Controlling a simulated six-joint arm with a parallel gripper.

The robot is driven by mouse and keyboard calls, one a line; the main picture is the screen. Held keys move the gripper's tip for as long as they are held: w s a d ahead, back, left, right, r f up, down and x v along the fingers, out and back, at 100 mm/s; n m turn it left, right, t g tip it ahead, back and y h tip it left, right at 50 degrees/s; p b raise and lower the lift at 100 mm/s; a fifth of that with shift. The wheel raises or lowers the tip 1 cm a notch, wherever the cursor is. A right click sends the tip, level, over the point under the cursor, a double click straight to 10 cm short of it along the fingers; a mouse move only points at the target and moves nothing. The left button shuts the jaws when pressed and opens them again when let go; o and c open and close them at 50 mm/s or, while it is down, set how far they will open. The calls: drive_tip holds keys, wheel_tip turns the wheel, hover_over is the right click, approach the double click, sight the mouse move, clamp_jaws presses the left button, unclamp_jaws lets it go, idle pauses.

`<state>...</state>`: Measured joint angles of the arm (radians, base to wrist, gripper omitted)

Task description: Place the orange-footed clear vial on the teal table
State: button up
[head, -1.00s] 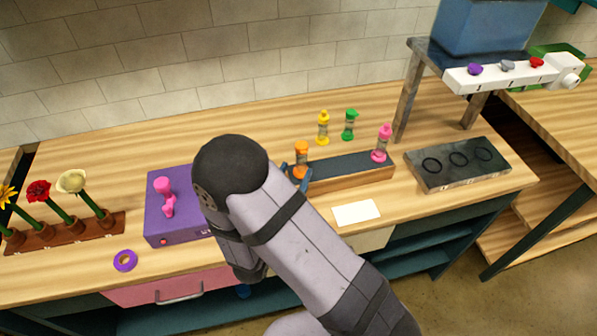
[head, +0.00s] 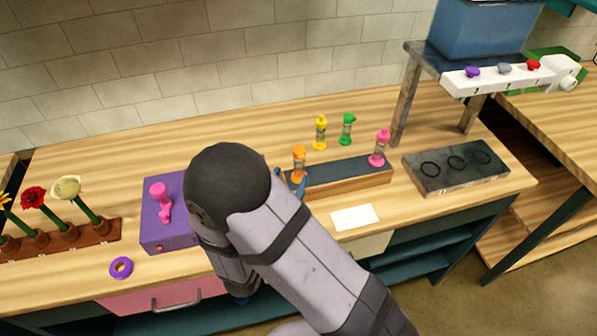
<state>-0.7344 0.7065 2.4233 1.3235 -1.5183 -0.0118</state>
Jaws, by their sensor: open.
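The orange-footed clear vial (head: 299,163), with an orange cap, stands upright at the left end of a long wooden block (head: 345,183) with a dark top. My gripper (head: 291,184) shows only as small blue fingertips beside the vial's foot; the rest is hidden behind my arm. Its fingers are open, and I cannot tell whether they touch the vial. A wood-topped bench (head: 230,125) with teal panels and shelves carries all this. No separate table with a teal top is clearly visible.
A pink vial (head: 379,148) stands at the block's right end. Yellow (head: 320,132) and green (head: 347,129) vials stand behind. A dark ringed plate (head: 457,165) is right, a white card (head: 355,217) in front. A purple box (head: 165,230) is left. Bare wood lies behind.

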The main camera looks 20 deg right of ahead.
sight(297, 157)
wheel_tip(297, 157, up, 7)
drive_tip(key=shift+w+d+f+b, duration=0.45)
drive_tip(key=shift+f+b, duration=0.2)
drive_tip(key=shift+b, duration=1.1)
drive_tip(key=shift+w+d+f+b, duration=0.35)
drive_tip(key=shift+w+f+b, duration=0.3)
drive_tip(key=shift+b, duration=1.15)
drive_tip(key=shift+w+d+f+b, duration=0.4)
drive_tip(key=shift+f+b, duration=0.3)
drive_tip(key=shift+b, duration=1.05)
drive_tip(key=shift+p+x, duration=0.95)
drive_tip(key=shift+x, duration=2.75)
drive_tip(key=shift+a, duration=0.1)
clamp_jaws()
